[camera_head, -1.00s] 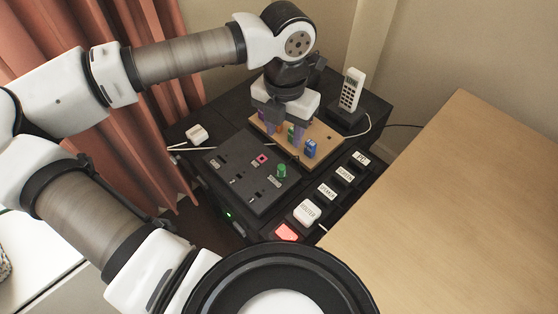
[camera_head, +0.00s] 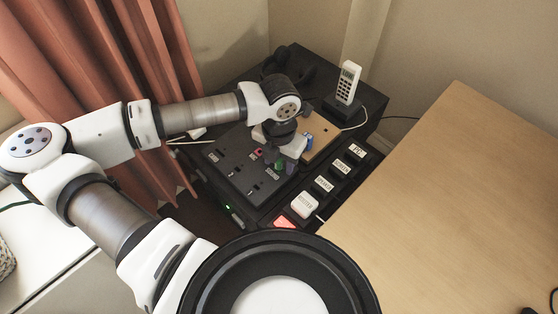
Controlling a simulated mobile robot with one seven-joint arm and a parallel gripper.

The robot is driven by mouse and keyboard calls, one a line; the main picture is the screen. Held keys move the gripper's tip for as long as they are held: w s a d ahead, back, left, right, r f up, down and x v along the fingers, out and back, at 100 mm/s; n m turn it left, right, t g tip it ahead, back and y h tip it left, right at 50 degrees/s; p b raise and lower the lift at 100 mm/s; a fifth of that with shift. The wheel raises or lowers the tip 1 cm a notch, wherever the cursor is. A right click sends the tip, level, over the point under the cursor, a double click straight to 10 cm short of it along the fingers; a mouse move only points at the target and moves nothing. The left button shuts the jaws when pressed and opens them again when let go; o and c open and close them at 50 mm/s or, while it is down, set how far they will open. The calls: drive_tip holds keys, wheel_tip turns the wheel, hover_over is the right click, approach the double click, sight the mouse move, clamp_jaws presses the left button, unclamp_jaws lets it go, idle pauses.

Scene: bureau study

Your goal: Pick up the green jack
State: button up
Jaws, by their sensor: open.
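The green jack (camera_head: 279,165) stands upright on the black socket panel (camera_head: 228,166), near the panel's right side. My gripper (camera_head: 279,162) is open and low over it, fingers pointing down. The green jack shows between the purple fingertips, partly hidden by the gripper. I cannot tell whether a finger touches it.
A pink-marked socket lies left of the gripper. A wooden board (camera_head: 323,133) with a blue jack (camera_head: 308,140) is behind it. Labelled key blocks (camera_head: 323,184) run along the right. A white handset (camera_head: 348,83) stands at the back.

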drive_tip(key=shift+f, duration=0.15)
clamp_jaws()
idle(0.4)
